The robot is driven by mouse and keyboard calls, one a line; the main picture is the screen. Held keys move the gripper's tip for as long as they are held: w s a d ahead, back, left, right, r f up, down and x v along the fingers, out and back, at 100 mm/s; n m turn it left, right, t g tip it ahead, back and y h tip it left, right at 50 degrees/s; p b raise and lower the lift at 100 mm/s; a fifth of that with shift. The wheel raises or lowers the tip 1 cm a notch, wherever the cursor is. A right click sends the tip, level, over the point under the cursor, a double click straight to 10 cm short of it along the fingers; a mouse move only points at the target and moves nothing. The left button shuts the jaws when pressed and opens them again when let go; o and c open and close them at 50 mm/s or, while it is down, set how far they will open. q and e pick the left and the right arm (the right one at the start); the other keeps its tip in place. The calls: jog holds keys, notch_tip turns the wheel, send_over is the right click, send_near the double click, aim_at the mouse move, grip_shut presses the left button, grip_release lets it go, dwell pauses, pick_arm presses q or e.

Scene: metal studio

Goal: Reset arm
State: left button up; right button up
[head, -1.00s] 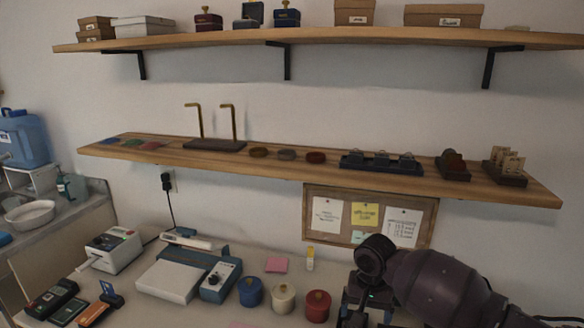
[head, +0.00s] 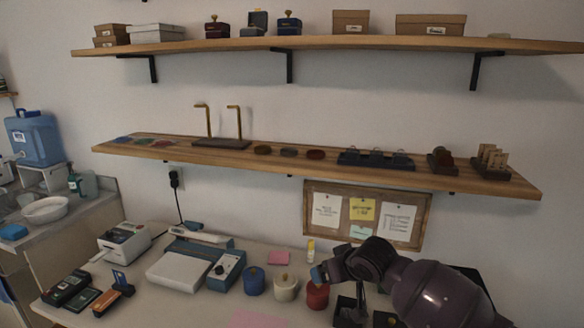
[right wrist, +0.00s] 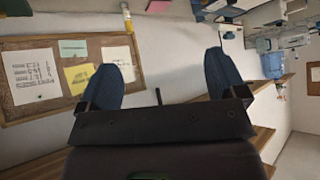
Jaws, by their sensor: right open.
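My right arm comes in from the lower right of the head view. My right gripper (head: 318,275) is at its end, pointing left, in front of the red canister (head: 317,296) and partly covering it. In the right wrist view the right gripper (right wrist: 165,80) shows two blue fingers spread wide with nothing between them. The wall with the cork board (right wrist: 70,75) lies beyond them. My left gripper is in neither current view.
A blue canister (head: 254,281) and a cream canister (head: 286,287) stand left of the red one. A scale (head: 182,272), a label printer (head: 125,242) and card readers (head: 68,288) share the table. Two wooden shelves (head: 480,181) (head: 380,44) hang above, the upper one holding boxes.

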jog(key=s+d+f+m+t+h, duration=0.1)
jog(key=s+d+f, duration=0.5)
jog(key=s, duration=0.5)
jog(key=s+d+f+m+t+h, duration=0.1)
jog(key=s+d+f+h, duration=0.1)
jog(key=s+d+f, duration=0.3)
jog(key=s+d+f+m+t+h, duration=0.1)
jog(key=s+d+f, duration=0.5)
jog(key=s, duration=1.2)
notch_tip(320, 180, down, 4)
jog(key=shift+s+d+r+m+t, duration=0.1)
jog(key=shift+s+d+m+t, duration=0.2)
jog(key=shift+d+t, duration=0.1)
jog(key=shift+w+a, duration=0.1)
